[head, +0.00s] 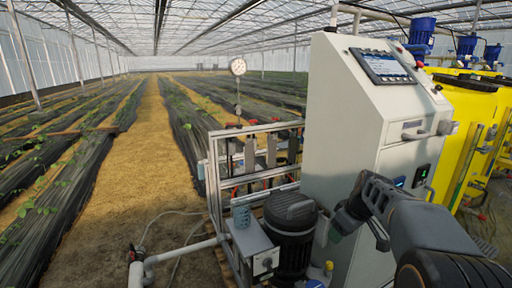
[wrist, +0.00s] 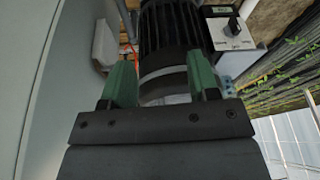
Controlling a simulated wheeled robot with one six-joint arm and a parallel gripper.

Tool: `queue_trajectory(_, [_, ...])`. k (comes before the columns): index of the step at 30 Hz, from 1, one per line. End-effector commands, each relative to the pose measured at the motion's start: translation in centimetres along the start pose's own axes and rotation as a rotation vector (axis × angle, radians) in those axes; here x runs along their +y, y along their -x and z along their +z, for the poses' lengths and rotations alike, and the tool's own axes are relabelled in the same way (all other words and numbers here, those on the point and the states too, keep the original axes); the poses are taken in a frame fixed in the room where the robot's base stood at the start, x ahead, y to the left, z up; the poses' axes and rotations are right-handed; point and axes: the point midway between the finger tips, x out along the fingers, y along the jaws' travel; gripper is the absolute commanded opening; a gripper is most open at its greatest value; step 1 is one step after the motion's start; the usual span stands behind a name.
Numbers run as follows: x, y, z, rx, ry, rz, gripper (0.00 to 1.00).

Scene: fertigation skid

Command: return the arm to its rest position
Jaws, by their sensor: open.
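My gripper (wrist: 160,75) shows in the wrist view with two green fingers spread apart. Nothing is held between them. Beyond the fingers is the dark ribbed pump motor (wrist: 176,28), with a pale band at its near end. In the head view my arm (head: 425,222) comes in from the lower right and bends in front of the control cabinet (head: 335,120). Its wrist end is close to the cabinet's lower front, to the right of the motor (head: 291,235). The fingertips are not clear in the head view, and I cannot tell their gap to the motor.
The cabinet's pale side (wrist: 35,70) runs close along the left of the wrist view. A small control box (wrist: 232,32) stands right of the motor. A metal pipe frame (head: 213,180) and white pipe (head: 180,252) lie left. Yellow tanks (head: 470,110) stand right.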

Motion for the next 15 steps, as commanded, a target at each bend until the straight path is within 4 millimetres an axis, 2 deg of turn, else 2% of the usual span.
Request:
queue_trajectory(1, [-2.3, 4.3, -0.7, -0.006, -0.038, 0.017, 0.55])
queue_trajectory(6, [-8.6, 10.5, 0.3, -0.022, -0.204, 0.080, 0.55])
queue_trajectory(9, [-11.6, 13.4, 1.3, -0.018, -0.293, 0.114, 0.55])
queue_trajectory(15, [-15.9, 16.9, 3.6, 0.003, -0.432, 0.166, 0.55])
